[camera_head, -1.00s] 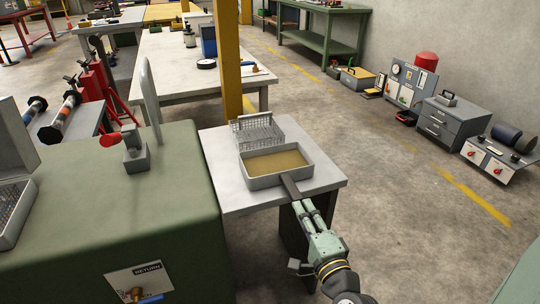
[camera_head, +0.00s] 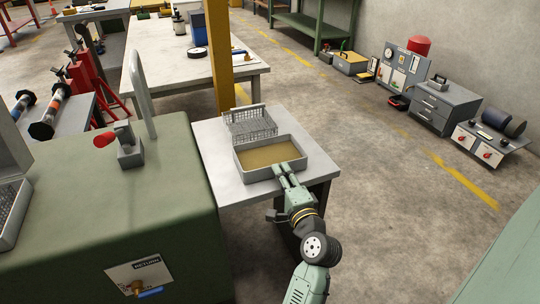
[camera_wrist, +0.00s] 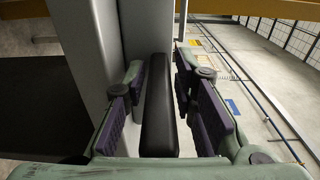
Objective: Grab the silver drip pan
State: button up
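The silver drip pan (camera_head: 258,174) is a shallow rectangular tray holding a tan-brown layer. It sits level on a small light-topped table (camera_head: 212,165). Its black bar handle (camera_wrist: 160,105) points toward me. My gripper (camera_head: 281,174) is at the pan's near side, with the fingers over the handle, which they hide in the head view. In the wrist view, my gripper (camera_wrist: 162,90) has its two purple-padded fingers on either side of the handle. Narrow gaps seem to remain between pads and handle, so the fingers look open around it.
A wire mesh basket (camera_head: 250,122) stands behind the pan. A yellow post (camera_head: 219,55) rises behind the table.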

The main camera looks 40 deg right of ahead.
jog(key=shift+w, duration=0.1)
grip_shut()
dwell(0.7)
jog(key=shift+r, duration=0.1)
